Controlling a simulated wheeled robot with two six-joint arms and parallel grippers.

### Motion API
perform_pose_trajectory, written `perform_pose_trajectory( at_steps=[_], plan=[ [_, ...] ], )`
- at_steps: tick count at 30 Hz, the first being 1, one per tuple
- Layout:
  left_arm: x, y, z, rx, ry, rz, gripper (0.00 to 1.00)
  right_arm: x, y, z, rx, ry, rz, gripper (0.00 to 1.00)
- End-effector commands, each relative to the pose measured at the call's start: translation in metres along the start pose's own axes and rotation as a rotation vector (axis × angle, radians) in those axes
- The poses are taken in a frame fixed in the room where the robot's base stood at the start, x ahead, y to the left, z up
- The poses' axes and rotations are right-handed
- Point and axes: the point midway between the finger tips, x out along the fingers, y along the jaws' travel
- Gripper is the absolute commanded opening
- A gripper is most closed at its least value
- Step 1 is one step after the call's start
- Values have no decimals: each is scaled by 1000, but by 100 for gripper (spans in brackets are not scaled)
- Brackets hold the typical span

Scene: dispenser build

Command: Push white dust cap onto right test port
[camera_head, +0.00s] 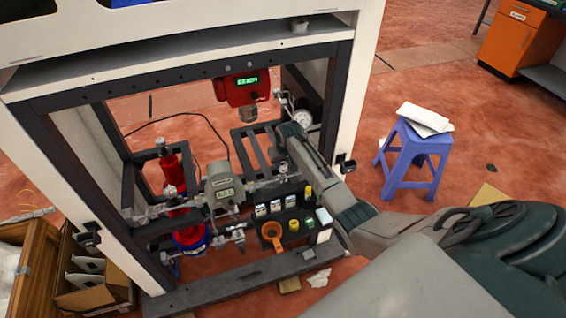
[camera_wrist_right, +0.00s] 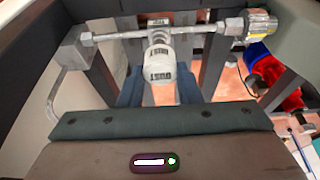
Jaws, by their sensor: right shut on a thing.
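The white dust cap (camera_wrist_right: 159,66), marked DUST, sits between the two fingers of my right gripper (camera_wrist_right: 160,90) in the right wrist view. The gripper is shut on it. Behind the cap, in line with it, a metal test port (camera_wrist_right: 159,22) stands out from a horizontal pipe. The cap covers the port's front end, and I cannot tell how far it is seated. In the head view my right gripper (camera_head: 284,131) reaches into the frame at the pipework, and the cap is not clearly visible there. My left gripper is not in view.
A metal block (camera_wrist_right: 77,46) and a knurled fitting (camera_wrist_right: 259,23) flank the port. The white cabinet frame (camera_head: 345,90) surrounds the work. A red gauge (camera_head: 240,88), a grey meter (camera_head: 221,186) and a small tool tray (camera_head: 322,236) are close. A blue stool (camera_head: 412,150) stands outside.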

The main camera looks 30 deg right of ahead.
Motion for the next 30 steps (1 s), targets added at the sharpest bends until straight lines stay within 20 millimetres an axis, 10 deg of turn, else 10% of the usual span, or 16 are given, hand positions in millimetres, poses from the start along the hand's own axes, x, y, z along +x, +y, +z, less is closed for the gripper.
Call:
perform_pose_trajectory(
  at_steps=[30],
  plan=[
    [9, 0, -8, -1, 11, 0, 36, 20, 0, 6, 0, -1, 0, 11]
  ],
)
